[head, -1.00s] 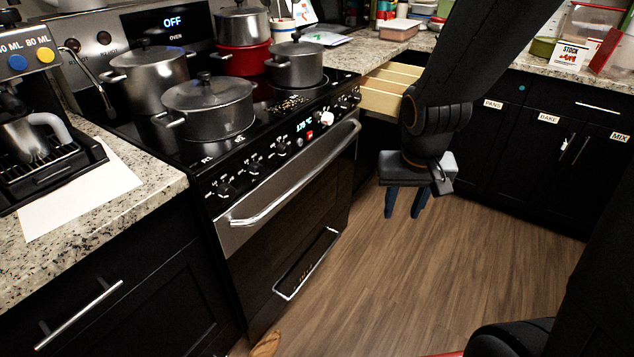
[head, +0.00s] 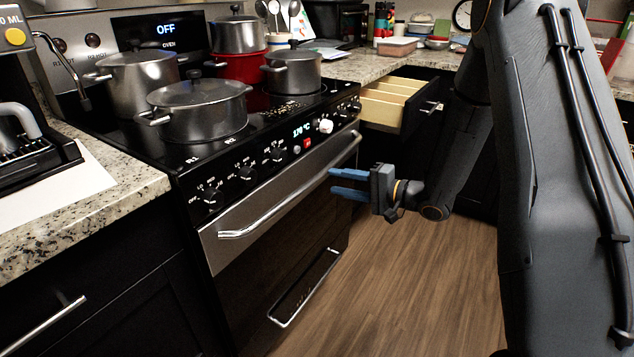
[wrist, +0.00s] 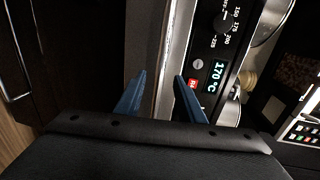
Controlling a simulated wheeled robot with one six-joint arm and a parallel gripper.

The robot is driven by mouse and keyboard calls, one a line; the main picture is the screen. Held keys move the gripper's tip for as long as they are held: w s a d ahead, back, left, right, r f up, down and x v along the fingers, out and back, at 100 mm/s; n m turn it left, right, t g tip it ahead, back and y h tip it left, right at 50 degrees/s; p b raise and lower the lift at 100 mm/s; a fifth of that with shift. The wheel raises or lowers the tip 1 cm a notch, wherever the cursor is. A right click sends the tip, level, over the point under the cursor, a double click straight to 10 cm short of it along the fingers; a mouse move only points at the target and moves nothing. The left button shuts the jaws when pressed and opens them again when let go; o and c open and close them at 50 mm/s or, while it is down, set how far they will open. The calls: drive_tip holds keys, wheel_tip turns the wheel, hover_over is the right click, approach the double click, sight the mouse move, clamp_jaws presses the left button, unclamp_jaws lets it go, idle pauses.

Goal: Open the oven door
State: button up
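The oven door (head: 285,250) is shut, a dark panel with a steel top band. Its long steel handle (head: 290,193) runs along the top of the door. My gripper (head: 337,181) is beside the door near the right half of the handle, pointing left toward the oven. I cannot tell whether a fingertip touches the handle.
Several pots, including a large one (head: 203,110), stand on the cooktop. An open drawer (head: 402,103) juts out at the oven's far right. The wooden floor (head: 420,290) in front of the oven is clear. A granite counter (head: 80,215) is at the left.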

sight(321, 179)
drive_tip(key=x, duration=0.7)
drive_tip(key=shift+w+a, duration=0.15)
drive_tip(key=shift+a, duration=0.15)
clamp_jaws()
